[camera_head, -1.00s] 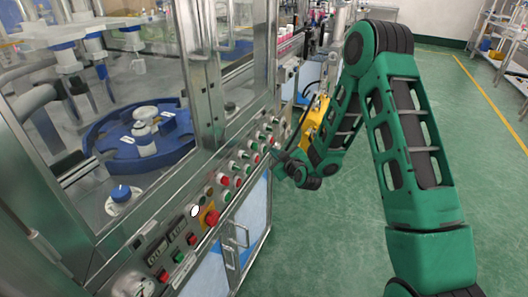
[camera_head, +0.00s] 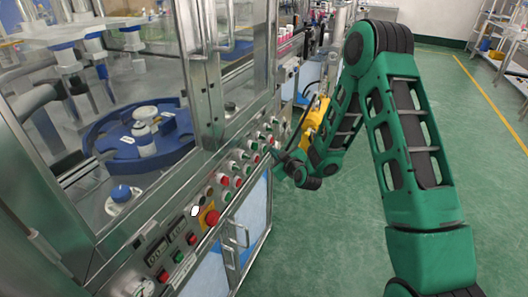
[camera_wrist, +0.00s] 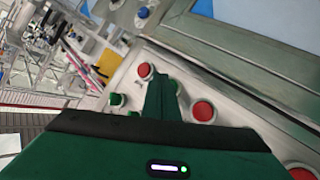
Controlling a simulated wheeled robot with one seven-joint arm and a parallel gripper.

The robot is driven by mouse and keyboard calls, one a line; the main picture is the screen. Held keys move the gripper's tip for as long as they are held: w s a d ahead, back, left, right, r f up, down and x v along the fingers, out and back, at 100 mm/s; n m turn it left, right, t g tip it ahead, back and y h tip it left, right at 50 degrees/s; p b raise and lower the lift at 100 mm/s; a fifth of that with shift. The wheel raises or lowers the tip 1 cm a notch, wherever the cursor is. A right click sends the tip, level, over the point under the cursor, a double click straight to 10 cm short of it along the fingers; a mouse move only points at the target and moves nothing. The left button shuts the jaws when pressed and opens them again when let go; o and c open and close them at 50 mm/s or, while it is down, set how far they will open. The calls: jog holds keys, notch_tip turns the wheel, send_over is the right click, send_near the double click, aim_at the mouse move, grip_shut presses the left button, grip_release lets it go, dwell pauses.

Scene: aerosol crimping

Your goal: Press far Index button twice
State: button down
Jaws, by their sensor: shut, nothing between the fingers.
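The slanted metal control panel (camera_head: 192,222) runs along the front of the machine, with rows of red and green buttons. The labels are too small to read, so I cannot tell which button is the far Index one. My gripper (camera_head: 277,156) is at the far part of the panel, its fingers shut and empty, pointing at the buttons. In the wrist view the shut fingers (camera_wrist: 162,82) lie between a red button (camera_wrist: 145,71) and a larger red button (camera_wrist: 203,111). A green button (camera_wrist: 117,100) shows left of them. The fingertips hide part of the panel; contact cannot be told.
A red emergency knob on a yellow plate (camera_head: 211,216) sits on the nearer panel. A glass-walled cabinet with a blue turntable (camera_head: 110,151) stands above the panel. Green floor (camera_head: 350,215) is open to the right; metal shelves (camera_head: 501,40) stand at the far right.

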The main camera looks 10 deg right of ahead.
jog(key=shift+a, duration=0.1)
dwell(0.5)
jog(key=shift+w+a, duration=0.15)
jog(key=shift+a, duration=0.1)
jog(key=shift+w+a, duration=0.2)
jog(key=shift+a, duration=0.15)
dwell(0.8)
jog(key=shift+d, duration=0.15)
jog(key=shift+s+d, duration=0.45)
jog(key=shift+d, duration=0.1)
jog(key=s+d, duration=0.1)
jog(key=d, duration=0.1)
jog(key=s+d, duration=0.1)
jog(key=d, duration=0.1)
jog(key=shift+s+r, duration=0.1)
jog(key=shift+s, duration=0.3)
dwell(0.3)
dwell(0.7)
